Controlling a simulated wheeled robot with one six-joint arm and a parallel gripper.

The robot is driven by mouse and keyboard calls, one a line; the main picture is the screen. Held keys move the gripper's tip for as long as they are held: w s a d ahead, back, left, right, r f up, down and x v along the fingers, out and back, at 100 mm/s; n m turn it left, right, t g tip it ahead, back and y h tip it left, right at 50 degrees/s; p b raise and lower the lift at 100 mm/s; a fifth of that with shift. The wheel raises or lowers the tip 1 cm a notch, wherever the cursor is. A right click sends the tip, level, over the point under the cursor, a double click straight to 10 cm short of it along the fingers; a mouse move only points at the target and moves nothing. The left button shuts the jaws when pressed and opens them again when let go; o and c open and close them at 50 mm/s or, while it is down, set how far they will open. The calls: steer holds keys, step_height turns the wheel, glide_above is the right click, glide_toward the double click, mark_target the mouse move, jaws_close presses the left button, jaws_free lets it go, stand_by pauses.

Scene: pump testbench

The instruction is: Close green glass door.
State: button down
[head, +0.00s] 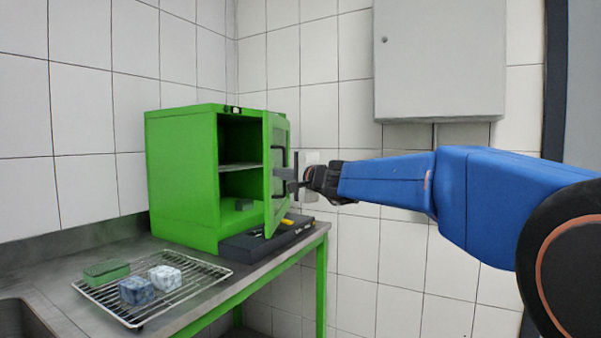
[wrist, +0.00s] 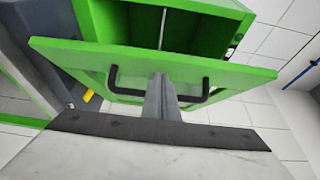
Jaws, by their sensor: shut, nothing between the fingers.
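The green cabinet (head: 184,173) stands on the metal table with its interior and a shelf visible. Its green glass door (head: 278,170) stands open, swung out on the right side. In the wrist view the door (wrist: 235,77) lies across the picture, with a black handle (wrist: 200,97) on its outer face. My gripper (head: 289,175) is at the outer side of the door, close to the handle. In the wrist view my gripper's fingers (wrist: 161,92) are together and point at the door between the handle's ends. They hold nothing. Whether they touch the door is unclear.
A wire rack (head: 205,276) on the table holds a green block (head: 107,271), a blue block (head: 136,291) and a white block (head: 165,278). A dark tray (head: 265,243) with yellow items lies below the door. A grey wall box (head: 440,60) hangs at upper right.

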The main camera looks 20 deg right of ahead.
steer(key=w+a, duration=0.7)
steer(key=a, duration=0.4)
steer(key=shift+w+a+n+y, duration=0.15)
steer(key=shift+w+n+y, duration=0.2)
steer(key=shift+n+y, duration=0.05)
steer(key=shift+s+d, duration=0.1)
steer(key=shift+d, duration=0.1)
steer(key=shift+s, duration=0.15)
